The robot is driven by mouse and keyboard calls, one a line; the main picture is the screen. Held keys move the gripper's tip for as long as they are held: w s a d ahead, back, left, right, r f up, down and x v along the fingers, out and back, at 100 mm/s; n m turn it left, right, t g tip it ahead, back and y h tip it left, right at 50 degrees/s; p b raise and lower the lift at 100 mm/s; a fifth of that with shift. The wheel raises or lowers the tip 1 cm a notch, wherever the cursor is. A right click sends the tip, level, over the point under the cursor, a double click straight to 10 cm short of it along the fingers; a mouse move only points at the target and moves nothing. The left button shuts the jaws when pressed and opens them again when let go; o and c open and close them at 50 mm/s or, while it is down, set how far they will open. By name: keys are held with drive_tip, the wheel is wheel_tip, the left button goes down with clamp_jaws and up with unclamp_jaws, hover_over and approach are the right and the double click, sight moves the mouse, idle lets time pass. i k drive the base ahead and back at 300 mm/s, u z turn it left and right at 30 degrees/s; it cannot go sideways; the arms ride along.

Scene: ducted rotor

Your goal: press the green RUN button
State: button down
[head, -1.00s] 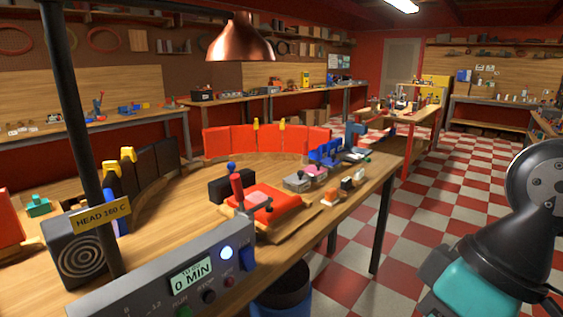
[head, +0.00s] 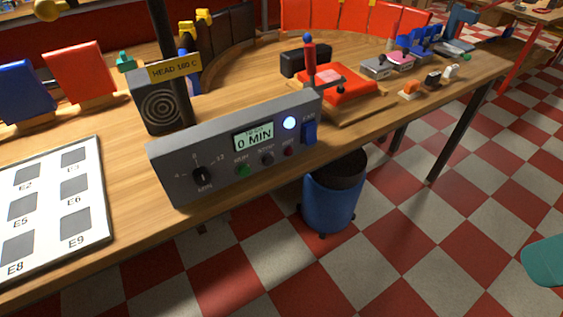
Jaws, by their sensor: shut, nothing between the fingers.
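The green RUN button (head: 242,170) is on the sloped front of a grey control box (head: 172,160) at the near edge of the bench. Beside it on the right are a black button (head: 267,159) and a red button (head: 289,151). Above it a green display (head: 253,137) reads 0 MIN. A black dial (head: 203,176) is at the left of the panel. A round light (head: 290,123) glows bluish white, and a blue rocker switch (head: 309,132) is at the right end. My gripper is not in view; only a teal piece of my arm shows at the right edge, well apart from the box.
A white board (head: 103,215) with grey squares lies left of the box. Behind stand a post with a HEAD 160 C sign (head: 175,67) and a red press-like device (head: 350,87). A blue bin (head: 332,200) stands on the floor below the bench. The checkered floor at right is clear.

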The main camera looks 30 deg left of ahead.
sight(244, 170)
drive_tip(key=z, duration=1.65)
drive_tip(key=k, duration=1.55)
drive_tip(key=u, duration=1.8)
